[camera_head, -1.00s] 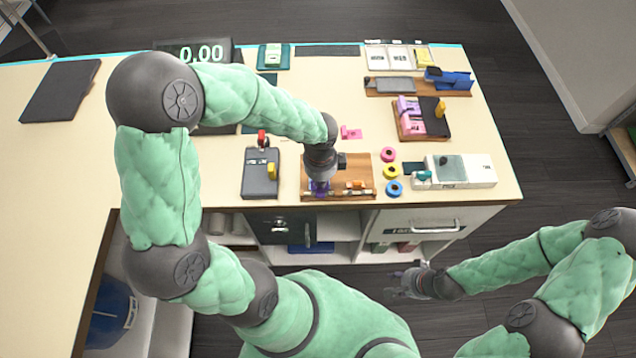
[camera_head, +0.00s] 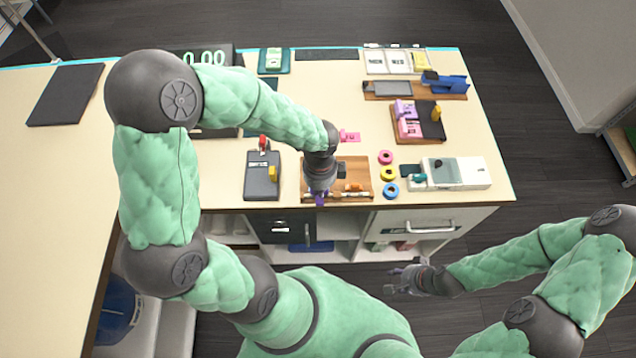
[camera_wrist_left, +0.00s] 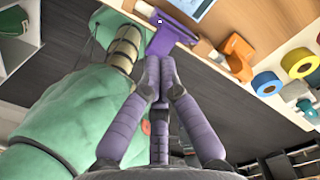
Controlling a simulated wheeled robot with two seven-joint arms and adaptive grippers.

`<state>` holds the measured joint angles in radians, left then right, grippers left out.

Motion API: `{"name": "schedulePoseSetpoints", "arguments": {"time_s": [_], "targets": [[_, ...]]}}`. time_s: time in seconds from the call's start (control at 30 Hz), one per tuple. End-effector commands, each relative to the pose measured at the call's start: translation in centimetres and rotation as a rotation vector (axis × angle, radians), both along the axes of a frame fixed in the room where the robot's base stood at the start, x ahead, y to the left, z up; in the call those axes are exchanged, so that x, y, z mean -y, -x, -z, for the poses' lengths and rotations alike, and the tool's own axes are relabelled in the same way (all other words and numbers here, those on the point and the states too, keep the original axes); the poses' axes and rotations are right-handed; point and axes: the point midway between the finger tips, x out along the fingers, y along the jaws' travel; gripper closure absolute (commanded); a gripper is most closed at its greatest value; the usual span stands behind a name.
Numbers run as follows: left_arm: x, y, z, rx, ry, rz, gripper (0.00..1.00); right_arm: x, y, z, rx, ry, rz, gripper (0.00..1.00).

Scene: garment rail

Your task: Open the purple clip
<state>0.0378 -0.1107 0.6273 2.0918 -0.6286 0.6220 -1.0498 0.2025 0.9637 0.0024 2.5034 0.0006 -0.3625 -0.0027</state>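The purple clip (camera_wrist_left: 176,30) is at the edge of a wooden board (camera_wrist_left: 225,14) in the left wrist view. Its narrow end points down toward my left gripper. My left gripper (camera_wrist_left: 158,66) has its purple fingers close together, with the tips at that narrow end, seemingly pinching it. In the head view, my left gripper (camera_head: 320,197) is at the front edge of the wooden board (camera_head: 345,195), and its hand hides most of the clip. My right gripper (camera_head: 393,282) is empty in front of the bench, its fingers apart.
An orange clip (camera_head: 354,187) is on the same board. Pink, yellow and blue rings (camera_head: 391,190) lie to its right. A dark grey box (camera_head: 262,180) with red and yellow parts stands to its left. A drawer with a handle (camera_head: 430,226) is below the bench top.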

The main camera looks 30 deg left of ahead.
Motion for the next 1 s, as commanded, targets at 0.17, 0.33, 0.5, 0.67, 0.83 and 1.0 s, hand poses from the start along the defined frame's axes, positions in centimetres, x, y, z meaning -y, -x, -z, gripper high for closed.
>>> {"name": "schedulePoseSetpoints", "arguments": {"time_s": [0.17, 0.33, 0.5, 0.67, 0.83, 1.0], "targets": [[0.1, 0.1, -1.6, 0.003, 0.0, 0.0, 1.0, 0.0, 0.0, -1.4, 0.0, 0.0, 0.0, 0.6], [0.2, 0.1, -2.8, 0.004, 0.0, 0.0, 1.0, 0.0, 0.0, -2.5, 0.0, 0.0, 0.0, 0.6], [0.2, 0.2, -4.0, 0.005, 0.0, 0.0, 1.0, 0.0, 0.0, -3.5, 0.0, 0.0, 0.0, 0.6], [0.3, 0.3, -5.0, 0.006, 0.0, -0.001, 1.0, 0.0, 0.0, -4.4, 0.0, 0.0, 0.0, 0.6], [0.3, 0.4, -5.2, 0.006, 0.0, -0.001, 1.0, 0.0, 0.0, -4.6, 0.0, 0.0, 0.0, 0.6], [0.3, 0.4, -5.1, 0.006, 0.0, -0.001, 1.0, 0.0, 0.0, -4.5, 0.0, 0.0, 0.0, 0.6]]}}
